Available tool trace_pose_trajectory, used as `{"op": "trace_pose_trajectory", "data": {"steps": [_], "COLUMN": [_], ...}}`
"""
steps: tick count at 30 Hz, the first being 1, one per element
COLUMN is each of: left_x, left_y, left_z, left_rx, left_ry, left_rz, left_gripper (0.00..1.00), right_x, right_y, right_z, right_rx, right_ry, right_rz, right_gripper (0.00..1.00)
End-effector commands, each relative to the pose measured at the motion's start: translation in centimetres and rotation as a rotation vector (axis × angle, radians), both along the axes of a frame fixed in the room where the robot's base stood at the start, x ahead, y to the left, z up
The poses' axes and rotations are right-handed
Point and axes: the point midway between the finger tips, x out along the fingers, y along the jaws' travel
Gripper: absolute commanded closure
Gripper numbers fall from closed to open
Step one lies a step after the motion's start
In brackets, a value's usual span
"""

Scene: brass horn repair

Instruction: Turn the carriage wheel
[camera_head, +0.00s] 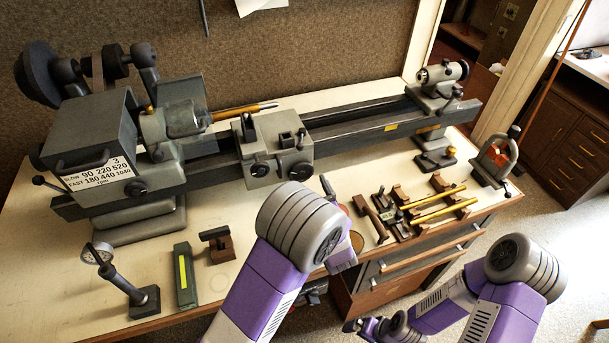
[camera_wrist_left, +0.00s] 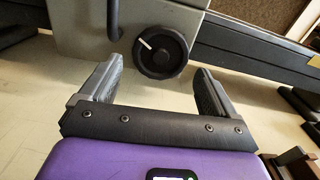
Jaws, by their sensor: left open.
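The carriage (camera_head: 275,145) is a grey block on the lathe bed with dark round controls on its front. Its wheel (camera_wrist_left: 160,52), black with a white mark, fills the gap ahead of my left gripper (camera_wrist_left: 159,68) in the left wrist view. The fingers are open, one on each side of the wheel's line, and seem short of its rim; I see no contact. In the head view my arm's joint hides most of this gripper; the wheel (camera_head: 300,171) shows just above the joint. My right gripper (camera_head: 372,326) is low in the head view, its jaws unclear.
A dark lever (camera_wrist_left: 113,20) hangs on the carriage left of the wheel. The lathe bed (camera_head: 350,130) runs to both sides. Wooden blocks with brass tubes (camera_head: 440,205) lie to the right on the bench. A gauge stand (camera_head: 130,285) stands front left.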

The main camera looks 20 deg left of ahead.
Motion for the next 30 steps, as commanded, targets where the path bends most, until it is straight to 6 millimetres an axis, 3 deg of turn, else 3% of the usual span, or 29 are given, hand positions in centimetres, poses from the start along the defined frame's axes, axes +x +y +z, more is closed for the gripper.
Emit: {"op": "trace_pose_trajectory", "data": {"steps": [7, 17, 19, 26, 30], "left_x": [2.7, 3.2, 3.2, 3.1, 3.1], "left_y": [1.9, 2.2, 2.2, 2.2, 2.2], "left_z": [0.0, 0.0, 0.0, 0.0, 0.0], "left_rx": [0.0, 0.001, 0.001, 0.001, -0.004], "left_ry": [-0.001, 0.0, 0.0, 0.0, -0.004], "left_rz": [0.002, 0.0, 0.0, 0.0, 0.0], "left_gripper": [0.1, 0.1, 0.16, 0.51, 0.51], "right_x": [0.1, 0.1, 0.1, 0.1, 0.1], "right_y": [0.0, 0.0, 0.0, 0.0, 0.0], "right_z": [-0.4, -0.4, -0.4, -0.4, -0.5], "right_rx": [0.0, 0.0, 0.0, 0.0, 0.0], "right_ry": [-0.001, -0.002, -0.002, -0.002, -0.002], "right_rz": [0.0, -0.001, -0.001, -0.001, -0.001], "right_gripper": [0.0, 0.0, 0.0, 0.0, 0.0]}}
